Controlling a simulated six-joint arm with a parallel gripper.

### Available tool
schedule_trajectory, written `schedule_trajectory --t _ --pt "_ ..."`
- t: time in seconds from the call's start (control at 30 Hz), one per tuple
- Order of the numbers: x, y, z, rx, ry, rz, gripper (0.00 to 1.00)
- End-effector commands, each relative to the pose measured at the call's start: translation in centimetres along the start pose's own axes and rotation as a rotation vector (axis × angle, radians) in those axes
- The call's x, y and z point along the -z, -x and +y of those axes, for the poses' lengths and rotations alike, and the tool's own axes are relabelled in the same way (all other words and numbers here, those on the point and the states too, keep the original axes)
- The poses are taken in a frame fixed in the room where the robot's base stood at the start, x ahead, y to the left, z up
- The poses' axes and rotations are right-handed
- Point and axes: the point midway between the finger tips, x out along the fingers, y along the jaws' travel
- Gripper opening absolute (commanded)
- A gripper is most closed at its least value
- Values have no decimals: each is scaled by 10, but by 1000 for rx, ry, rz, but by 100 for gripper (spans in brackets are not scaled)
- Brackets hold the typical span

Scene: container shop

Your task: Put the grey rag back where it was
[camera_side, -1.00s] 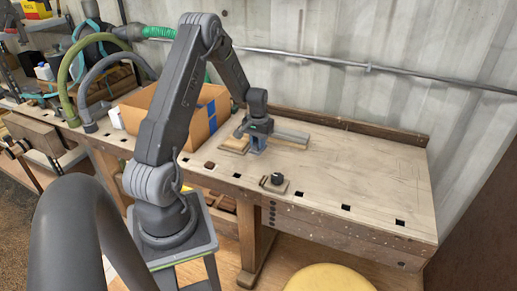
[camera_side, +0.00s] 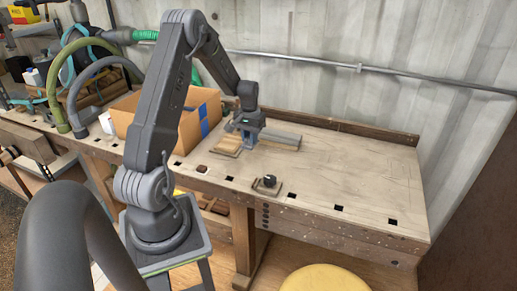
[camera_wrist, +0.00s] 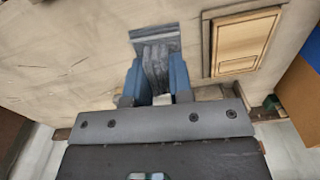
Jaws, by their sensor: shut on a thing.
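The grey rag (camera_wrist: 154,64) shows in the wrist view, gathered between two blue fingers, with a flatter striped end beyond the fingertips. My gripper (camera_wrist: 154,88) is shut on it. In the side view my gripper (camera_side: 248,142) points down low over the back left part of the workbench (camera_side: 350,165), close to the bench top. The rag is too small and too covered there to make out, and I cannot tell whether it touches the bench.
A wooden piece with a raised panel (camera_side: 227,144) lies just left of my gripper; the wrist view shows it at right (camera_wrist: 245,42). A grey-topped wooden piece (camera_side: 281,141) is to the right. A cardboard box (camera_side: 196,130) stands left. A small black-knobbed block (camera_side: 268,184) sits near the front edge; the right side is clear.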

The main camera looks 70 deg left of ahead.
Motion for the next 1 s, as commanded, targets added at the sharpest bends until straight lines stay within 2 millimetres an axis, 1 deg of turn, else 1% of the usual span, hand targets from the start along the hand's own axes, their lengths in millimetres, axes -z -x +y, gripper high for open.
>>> schedule_trajectory --t 0.07,0.23,0.3,0.37,0.47,0.8,0.9,1.0 --pt "2 2 4 0 4 2 0" --pt "13 22 32 0 50 5 0" --pt "15 28 41 0 69 2 0" --pt "17 29 49 0 78 1 0" --pt "20 21 64 0 81 -2 0" --pt "37 -23 134 0 81 -2 0" --pt "41 -32 148 0 83 0 0" --pt "43 -37 156 0 84 0 0"
